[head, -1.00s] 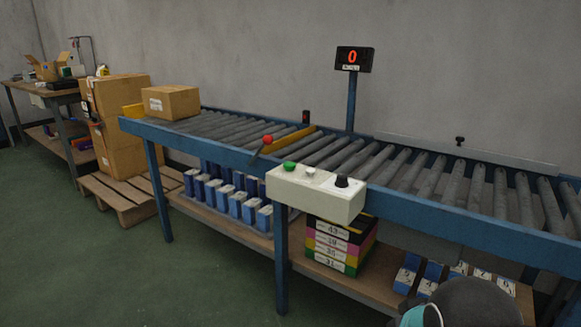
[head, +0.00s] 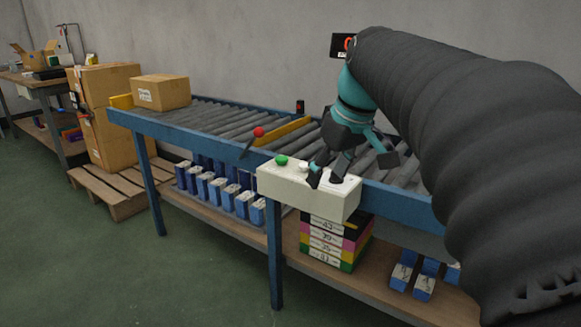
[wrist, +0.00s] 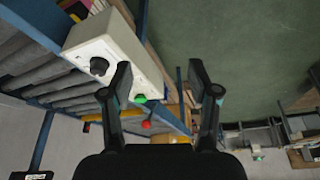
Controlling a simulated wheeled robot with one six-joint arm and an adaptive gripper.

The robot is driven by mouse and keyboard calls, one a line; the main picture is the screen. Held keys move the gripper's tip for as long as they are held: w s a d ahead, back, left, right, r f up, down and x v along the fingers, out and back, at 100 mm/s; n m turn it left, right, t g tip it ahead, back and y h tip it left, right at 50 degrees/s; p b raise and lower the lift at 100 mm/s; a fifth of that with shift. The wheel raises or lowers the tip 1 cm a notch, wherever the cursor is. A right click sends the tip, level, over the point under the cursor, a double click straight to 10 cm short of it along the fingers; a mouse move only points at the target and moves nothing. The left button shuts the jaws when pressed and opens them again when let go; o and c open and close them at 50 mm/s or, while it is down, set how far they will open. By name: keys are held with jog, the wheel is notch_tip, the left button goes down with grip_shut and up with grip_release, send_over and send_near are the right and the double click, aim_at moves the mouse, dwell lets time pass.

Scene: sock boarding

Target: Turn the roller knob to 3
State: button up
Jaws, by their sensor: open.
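A pale control box (head: 300,192) is fixed to the blue front rail of the roller conveyor. It carries a green button (head: 281,160), a white button (head: 303,167) and a black knob at its right end. In the head view my gripper is in front of the knob and mostly hides it. The knob (wrist: 99,66) shows clearly in the wrist view, left of the fingers and not between them; its setting is too small to read. My gripper (wrist: 161,85) is open and empty above the box. The number display (head: 340,46) is largely covered by my arm.
A red-tipped lever (head: 258,132) stands by the yellow bar (head: 285,134) on the conveyor. A cardboard box (head: 160,92) sits at the conveyor's left end. Small blue boxes (head: 215,190) and stacked coloured boxes (head: 335,243) fill the lower shelf. Green floor in front is clear.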

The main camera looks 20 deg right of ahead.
aim_at(337, 176)
jog(key=w+d+r+n+y, duration=0.1)
jog(key=w+d+r+n, duration=0.1)
jog(key=w+d+r, duration=0.3)
jog(key=w+d+r+n+y, duration=0.1)
jog(key=w+d+n, duration=0.15)
jog(key=d, duration=0.45)
jog(key=shift+m, duration=0.35)
jog(key=b+x, duration=0.2)
jog(key=x, duration=1.2)
jog(key=shift+d+f+b, duration=0.1)
jog(key=shift+d+b, duration=0.1)
jog(key=shift+b, duration=0.15)
jog(key=shift+g, duration=0.3)
jog(key=c, duration=1.2)
